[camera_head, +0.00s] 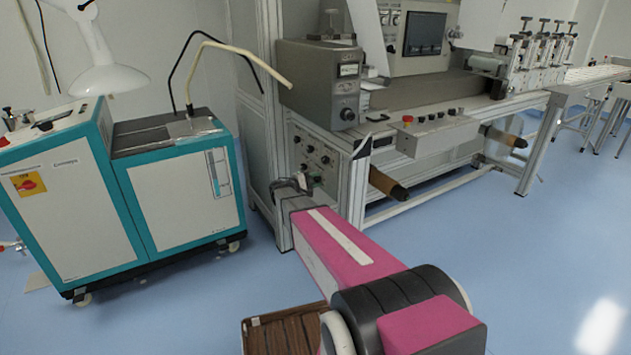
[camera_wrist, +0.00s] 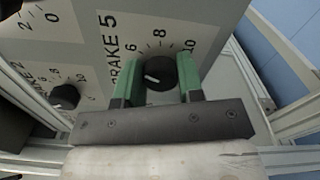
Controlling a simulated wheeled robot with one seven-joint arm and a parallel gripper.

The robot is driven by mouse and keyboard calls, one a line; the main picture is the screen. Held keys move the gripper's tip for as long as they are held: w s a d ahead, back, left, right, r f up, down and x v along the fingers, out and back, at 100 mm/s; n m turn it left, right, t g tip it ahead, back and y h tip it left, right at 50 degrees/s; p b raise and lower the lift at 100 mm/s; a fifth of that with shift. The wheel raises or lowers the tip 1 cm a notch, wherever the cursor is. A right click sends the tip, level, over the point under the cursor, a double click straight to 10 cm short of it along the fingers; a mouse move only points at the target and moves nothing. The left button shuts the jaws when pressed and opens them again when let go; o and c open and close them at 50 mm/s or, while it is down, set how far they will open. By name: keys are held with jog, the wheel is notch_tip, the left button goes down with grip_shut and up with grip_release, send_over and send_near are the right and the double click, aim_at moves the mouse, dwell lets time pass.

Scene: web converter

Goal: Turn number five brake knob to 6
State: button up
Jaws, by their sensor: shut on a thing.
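The number five brake knob (camera_wrist: 160,73) is black with a white pointer line. It sits on a grey panel (camera_wrist: 192,14) under the label BRAKE 5, with a printed dial whose 6, 8 and 10 show. The pointer line lies on the knob's left side, toward the lower left of the 6; its exact reading is hard to tell. My gripper (camera_wrist: 159,80) has green fingers on both sides of the knob and is shut on it. In the head view my gripper (camera_head: 303,182) is at the grey knob panel (camera_head: 315,152), where the knob is too small to make out.
Another black knob (camera_wrist: 65,97) is to the left in the wrist view. A metal frame post (camera_head: 357,185) stands right of the panel, and a brown roller (camera_head: 388,184) juts out beyond it. A teal and white cabinet (camera_head: 185,190) stands left. Blue floor is open at right.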

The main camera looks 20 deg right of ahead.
dwell(0.4)
jog(key=o, duration=0.9)
jog(key=v, duration=1)
jog(key=shift+s+a, duration=0.15)
jog(key=shift+a, duration=0.2)
jog(key=s+d+f+m+g+y, duration=0.2)
jog(key=s+f+y, duration=0.15)
jog(key=s, duration=0.45)
jog(key=s+d+f+m+g+y, duration=0.1)
jog(key=s+d+f+g+y, duration=0.15)
jog(key=s+y, duration=0.4)
jog(key=s+a+m+y, duration=0.1)
jog(key=s+a+y, duration=0.1)
jog(key=s, duration=0.2)
jog(key=s+a+m+y, duration=0.1)
jog(key=s+a+y, duration=0.1)
jog(key=s+y, duration=0.1)
jog(key=s+a+f+m+y, duration=0.1)
jog(key=s+a+y, duration=0.1)
jog(key=s, duration=0.3)
jog(key=shift+a+m, duration=0.35)
jog(key=shift+m, duration=0.05)
